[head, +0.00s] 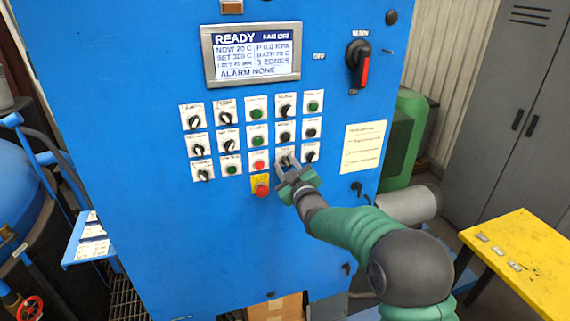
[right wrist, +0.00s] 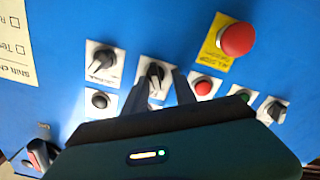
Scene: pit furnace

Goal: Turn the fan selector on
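The blue control cabinet (head: 130,110) fills the head view. Its screen (head: 252,52) reads "READY" and "FAN OFF". Several selectors and buttons sit in rows below it. My right gripper (head: 290,170) is at the bottom row, in front of a black selector knob (right wrist: 155,74) on a white plate. In the right wrist view the fingers (right wrist: 160,92) are apart, one on each side of this knob. I cannot tell if they touch it. Its label is partly hidden and shows only what looks like an "F". My left gripper is not in view.
A red emergency button (head: 261,186) on a yellow plate sits just left of my right gripper; it also shows in the right wrist view (right wrist: 236,39). A red-handled main switch (head: 360,65) is at upper right. A yellow table (head: 520,245) stands at lower right.

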